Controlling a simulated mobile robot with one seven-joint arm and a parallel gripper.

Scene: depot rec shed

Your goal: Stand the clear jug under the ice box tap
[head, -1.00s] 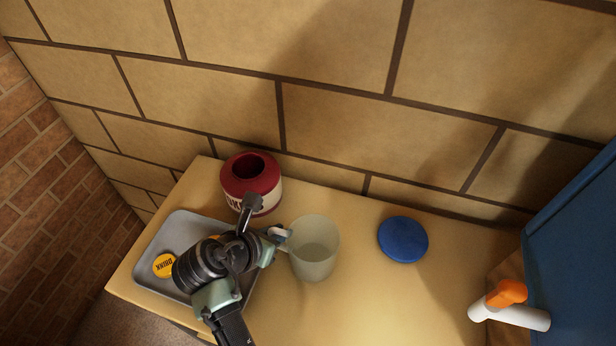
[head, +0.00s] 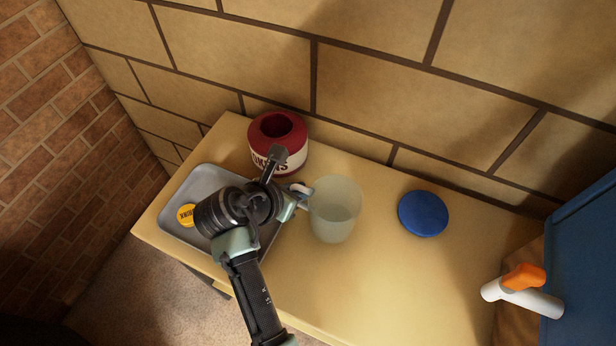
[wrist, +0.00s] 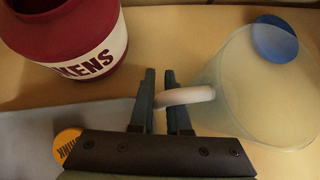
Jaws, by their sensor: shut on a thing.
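The clear jug (head: 335,210) is a translucent, pale green cup-shaped vessel on the yellow table, right of my gripper in the head view. My gripper (head: 298,195) is shut on the jug's whitish handle. In the wrist view the two dark fingers (wrist: 161,100) close on the handle, with the jug's body (wrist: 262,95) to their right. The jug looks upright; I cannot tell if its base touches the table. At the right edge stands a blue body (head: 588,265) with a white tap (head: 525,296) with an orange lever, likely the ice box.
A dark red jar (head: 279,143) with a white lettered band stands behind my gripper. A grey tray (head: 200,180) with a yellow disc (head: 187,215) lies left. A blue round lid (head: 423,214) lies between jug and tap. The table (head: 370,290) is clear in front.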

